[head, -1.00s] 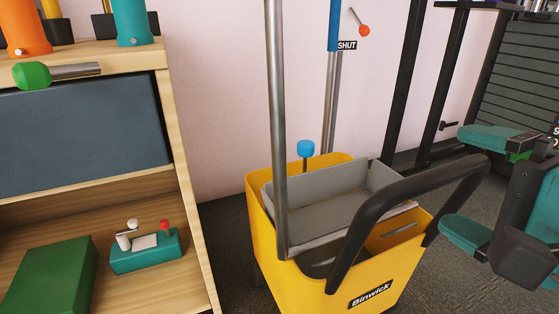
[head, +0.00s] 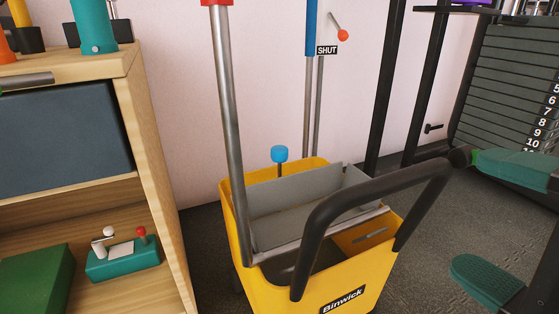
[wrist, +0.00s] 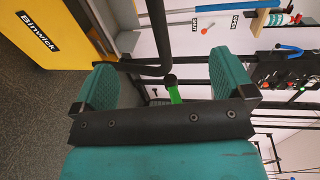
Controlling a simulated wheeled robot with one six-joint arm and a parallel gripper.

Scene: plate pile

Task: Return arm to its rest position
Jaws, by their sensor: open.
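My gripper (head: 468,212) is at the right edge of the head view. Its two teal fingers are spread apart, with no object clamped between them. The upper finger lies close to the end of the cart's black handle (head: 322,205); whether they touch I cannot tell. In the wrist view the gripper (wrist: 165,82) is also open, its ridged teal pads on either side. A short green rod with a dark round end (wrist: 174,90) shows between the pads; I cannot tell whether it belongs to the gripper. Most of my arm is out of view.
A yellow Binwick bucket (head: 280,290) with a grey insert and a metal pole stands left of my gripper. A wooden shelf (head: 150,180) is at the left. A weight stack with numbered plates (head: 510,90) stands behind at right. Carpet (head: 415,265) shows between bucket and gripper.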

